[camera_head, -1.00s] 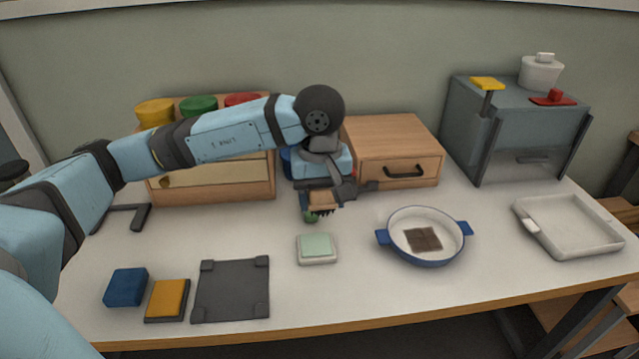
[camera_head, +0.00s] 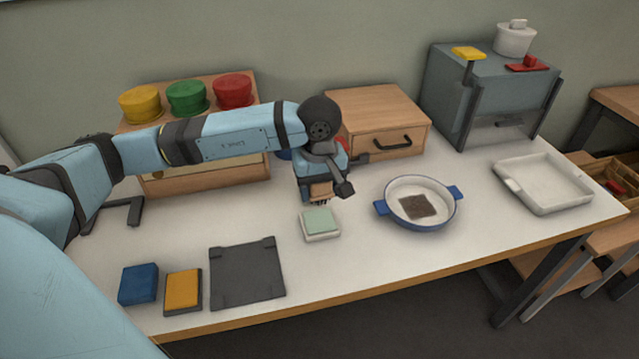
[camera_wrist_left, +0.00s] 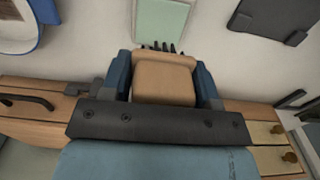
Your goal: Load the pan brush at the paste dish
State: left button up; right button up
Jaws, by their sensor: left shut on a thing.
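My left gripper (camera_head: 320,192) is shut on the pan brush (camera_wrist_left: 165,82), a tan wooden block with dark bristles. In the left wrist view the block sits between the two blue fingers, and the bristles point toward the paste dish (camera_wrist_left: 162,22). In the head view the paste dish (camera_head: 320,236), a small white square dish with pale green paste, lies just in front of the brush. The brush appears behind the dish's far edge; whether the bristles touch anything is unclear. The pan (camera_head: 391,206) is white inside with blue handles and a brown patch. My right gripper is not in view.
A wooden drawer box (camera_head: 377,122) stands behind the pan, and a shelf with coloured pots (camera_head: 187,98) behind my arm. A grey mat (camera_head: 247,272), orange pad (camera_head: 183,290) and blue block (camera_head: 138,284) lie front left. A white tray (camera_head: 545,183) is at right. Table between dish and front edge is clear.

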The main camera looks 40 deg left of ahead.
aim_at(319, 220)
pick_arm(q)
notch_tip(319, 220, down, 6)
jog(key=b, duration=0.3)
jog(key=shift+r, duration=0.1)
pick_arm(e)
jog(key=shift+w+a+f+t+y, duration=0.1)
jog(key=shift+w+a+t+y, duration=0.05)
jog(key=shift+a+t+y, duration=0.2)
pick_arm(q)
jog(key=shift+b, duration=0.45)
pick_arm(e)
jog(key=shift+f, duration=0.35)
pick_arm(q)
jog(key=shift+f+b, duration=0.35)
jog(key=shift+f, duration=0.15)
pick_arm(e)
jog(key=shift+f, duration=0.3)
pick_arm(q)
jog(key=shift+s+f, duration=0.1)
jog(key=shift+f, duration=0.1)
dwell(0.7)
